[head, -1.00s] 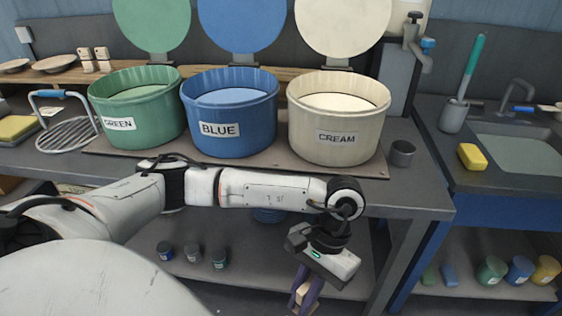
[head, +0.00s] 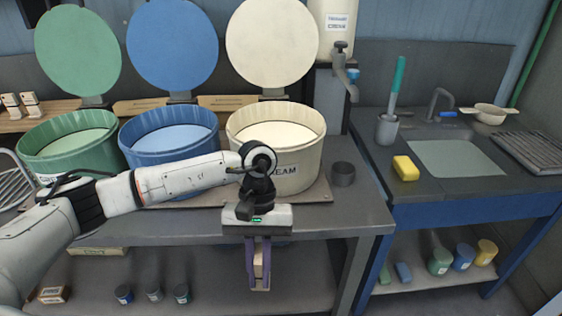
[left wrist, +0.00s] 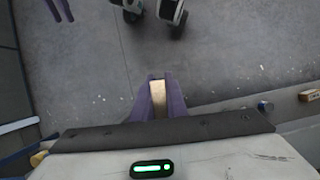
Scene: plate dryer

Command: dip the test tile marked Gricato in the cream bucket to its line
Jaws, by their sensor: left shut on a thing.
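My left gripper (head: 259,284) points straight down in front of the bench edge, below the cream bucket (head: 305,172). Its purple fingers are shut on a small pale tile (head: 258,266), which also shows between the fingers in the left wrist view (left wrist: 158,98). No name or line on the tile can be read. The cream bucket stands open on the bench with pale liquid (head: 278,135) inside; my arm hides part of its label. In the left wrist view, two purple fingers of my right gripper (left wrist: 58,10) show apart at the top left, cut by the frame.
The blue bucket (head: 185,153) and green bucket (head: 70,155) stand left of the cream one. Two tile-like blocks (head: 21,105) stand at the far left. Small jars (head: 154,294) sit on the lower shelf.

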